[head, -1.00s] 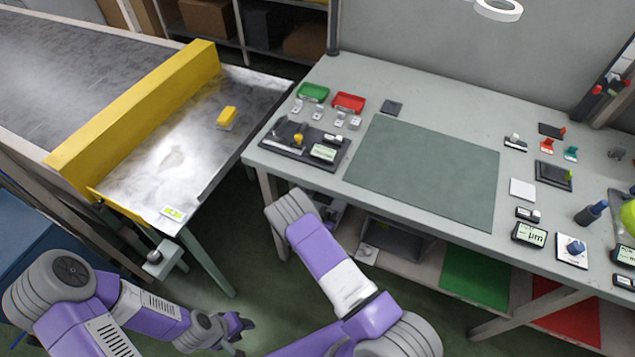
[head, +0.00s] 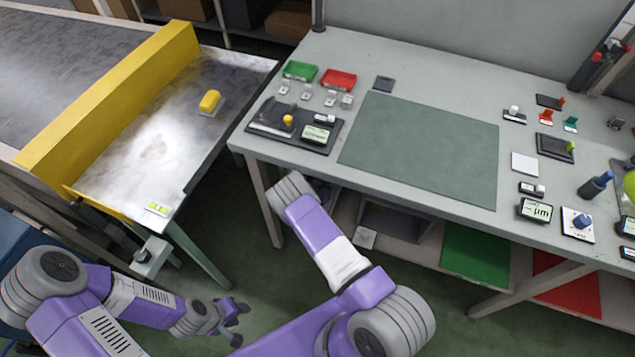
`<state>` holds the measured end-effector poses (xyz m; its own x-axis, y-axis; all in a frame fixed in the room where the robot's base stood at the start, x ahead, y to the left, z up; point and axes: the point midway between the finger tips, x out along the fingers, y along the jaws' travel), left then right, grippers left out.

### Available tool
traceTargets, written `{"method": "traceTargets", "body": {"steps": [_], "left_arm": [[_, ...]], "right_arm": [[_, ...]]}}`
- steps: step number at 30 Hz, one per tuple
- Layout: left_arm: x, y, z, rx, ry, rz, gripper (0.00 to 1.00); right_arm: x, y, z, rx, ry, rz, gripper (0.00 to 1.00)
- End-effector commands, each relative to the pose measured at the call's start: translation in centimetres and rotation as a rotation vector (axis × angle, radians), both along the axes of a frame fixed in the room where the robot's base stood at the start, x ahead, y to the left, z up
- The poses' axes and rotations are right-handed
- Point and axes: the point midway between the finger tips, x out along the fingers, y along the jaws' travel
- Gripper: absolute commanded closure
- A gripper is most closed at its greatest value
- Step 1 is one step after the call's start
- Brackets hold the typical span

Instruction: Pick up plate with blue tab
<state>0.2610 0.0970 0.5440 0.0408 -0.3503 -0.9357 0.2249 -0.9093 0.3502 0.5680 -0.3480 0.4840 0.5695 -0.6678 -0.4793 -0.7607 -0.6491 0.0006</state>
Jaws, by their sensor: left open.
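A white square plate with a blue knob-like tab (head: 578,226) lies flat near the front right of the grey workbench. My left gripper (head: 239,324) is open and empty, low over the floor between the conveyor and the bench, far from the plate. My right arm bends up in front of the bench, but its gripper does not show.
The bench (head: 410,78) has a clear green mat (head: 420,150). Nearby are a green bin (head: 300,71), a red bin (head: 338,79), a dark gauge tray (head: 290,139), and red-tabbed (head: 547,117) and teal-tabbed (head: 570,124) plates. The conveyor's metal table (head: 130,180) holds a yellow block (head: 210,101).

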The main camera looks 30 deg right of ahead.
Motion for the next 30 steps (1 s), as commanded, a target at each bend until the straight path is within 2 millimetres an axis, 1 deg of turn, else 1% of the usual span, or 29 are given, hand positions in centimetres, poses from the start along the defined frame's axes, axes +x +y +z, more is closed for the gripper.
{"method": "traceTargets", "body": {"steps": [1,2,6,9,23,28,30], "left_arm": [[0.0,0.0,0.0,0.0,0.0,0.0,0.57],[0.0,0.0,0.0,0.0,0.0,0.0,0.57],[0.0,0.0,0.0,0.0,-0.001,0.0,0.57],[0.0,0.0,0.0,0.0,-0.001,0.0,0.57],[0.0,0.0,0.2,0.0,0.0,0.0,0.57],[0.0,0.0,1.1,0.0,0.0,0.0,0.57],[0.0,0.0,1.5,0.0,0.0,0.0,0.57]], "right_arm": [[0.0,0.0,0.0,0.0,0.0,0.0,0.62],[0.0,0.0,0.0,0.0,0.0,0.0,0.65],[0.0,0.0,0.0,0.0,0.0,0.0,0.86],[0.0,0.0,0.0,0.0,0.0,0.0,1.0],[-0.1,0.2,0.2,0.001,-0.001,0.0,1.0],[-0.6,0.8,1.1,0.001,-0.001,0.0,1.0],[-0.5,0.7,2.2,0.0,-0.004,-0.001,1.0]]}}
